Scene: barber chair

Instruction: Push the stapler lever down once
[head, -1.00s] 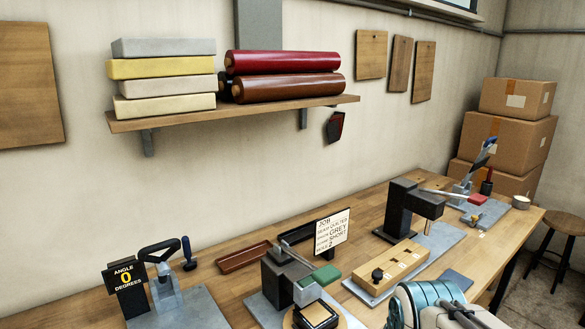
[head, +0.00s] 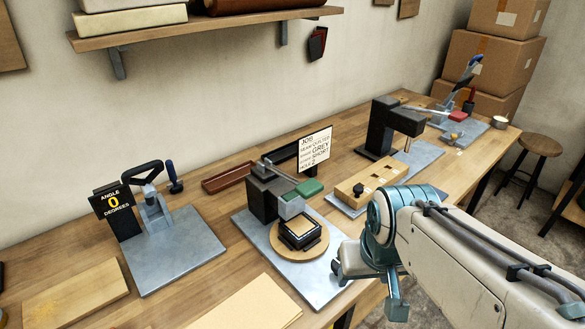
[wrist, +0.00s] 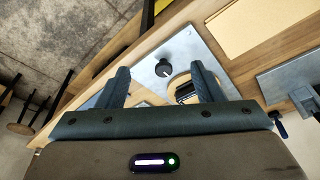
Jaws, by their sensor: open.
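Several lever tools stand on the bench, and none carries a readable stapler label. The nearest to my gripper is a dark machine (head: 264,200) on a grey plate, with a green-gripped lever (head: 309,188). Its lever is above a round wooden disc (head: 322,246) bearing a black square frame (head: 300,231). Behind it, a black press (head: 388,130) has a lever with a red grip (head: 458,116). My gripper (head: 368,285) is open, apart from and to the right of the disc. In the wrist view my empty fingers (wrist: 160,78) are spread, with the disc partly hidden behind one.
A sign (head: 315,147) reading JOB, with GREY and SHORT, stands behind the green-gripped lever. At left are an angle display reading 0 (head: 114,206) and a black-handled tool (head: 155,205). Wooden boards (head: 75,293) lie in front. A stool (head: 535,155) stands at right.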

